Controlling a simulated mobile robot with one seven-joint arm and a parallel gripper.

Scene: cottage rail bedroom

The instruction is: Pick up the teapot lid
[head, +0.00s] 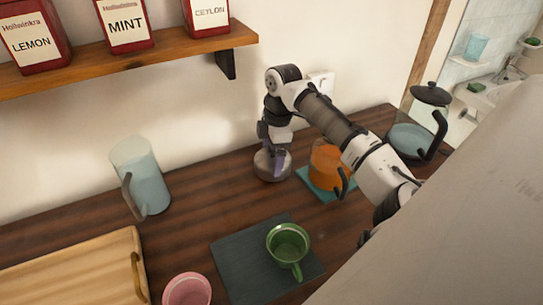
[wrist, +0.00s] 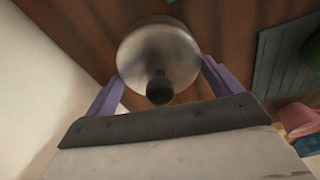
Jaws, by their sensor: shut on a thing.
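The teapot lid, a silver dome with a black knob (wrist: 157,52), sits between the purple fingers of my gripper (wrist: 163,72) in the wrist view. The fingers are shut on its sides. In the head view the lid (head: 266,167) shows as a grey rounded shape under my gripper (head: 274,160), partly covered by a finger. I cannot tell whether it touches the wooden counter. Right of it, a teapot with orange contents and a black handle (head: 325,160) stands on a teal mat (head: 313,188). My arm hides the teapot's top.
A glass kettle (head: 412,130) stands at the right. A blue-grey pitcher (head: 143,178) is at the left, near a wooden tray (head: 75,265). A green cup (head: 287,243) stands on a dark mat (head: 240,255), with a pink cup (head: 187,290) in front. A shelf (head: 150,55) holds tins above.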

